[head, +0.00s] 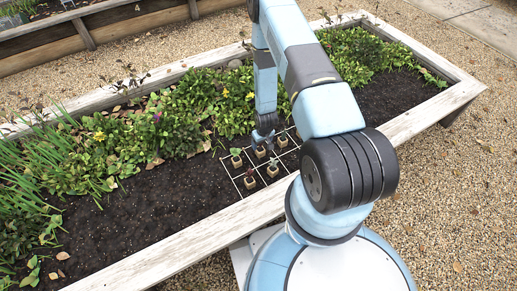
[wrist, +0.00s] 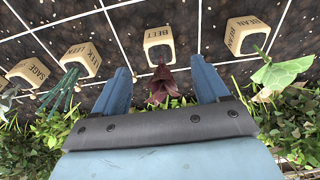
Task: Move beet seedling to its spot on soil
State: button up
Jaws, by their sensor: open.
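The beet seedling (wrist: 158,44) shows in the wrist view as a pale cube marked BEET with dark red leaves. It stands on the dark soil (wrist: 186,20) within a grid of white lines. My gripper (wrist: 161,74) is open, with one blue finger on each side of the leaves. The cube lies just beyond the fingertips, and nothing is clamped. In the head view my gripper (head: 263,134) hangs low over the gridded soil, close above a seedling cube. Which cube is the beet is too small to read there.
Cubes marked LEEK (wrist: 80,59) and SAGE (wrist: 27,73) stand left of the beet, and one marked BEAN (wrist: 247,35) stands right. Leafy plants (head: 190,107) grow behind the grid. A wooden edge (head: 190,245) runs in front. Bare soil lies left of the grid.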

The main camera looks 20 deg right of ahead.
jog(key=w+r, duration=0.3)
jog(key=r, duration=0.9)
jog(key=w+r, duration=0.3)
jog(key=r, duration=0.8)
notch_tip(320, 180, up, 21)
jog(key=t, duration=0.2)
send_over(262, 152)
jog(key=w, duration=0.5)
jog(key=s+r+m, duration=0.1)
jog(key=s+r, duration=0.5)
jog(key=r, duration=0.3)
jog(key=s+r+m, duration=0.1)
jog(key=s+r, duration=0.4)
jog(key=r, duration=0.5)
jog(key=s+r+t, duration=0.1)
jog(key=s+r, duration=0.3)
jog(key=s, duration=0.5)
jog(key=s+a+r, duration=0.1)
jog(key=s+r, duration=0.4)
jog(key=s, duration=0.5)
jog(key=shift+a+r+t, duration=0.25)
jog(key=shift+a+t, duration=0.05)
jog(key=shift+t, duration=0.1)
jog(key=shift+s, duration=0.15)
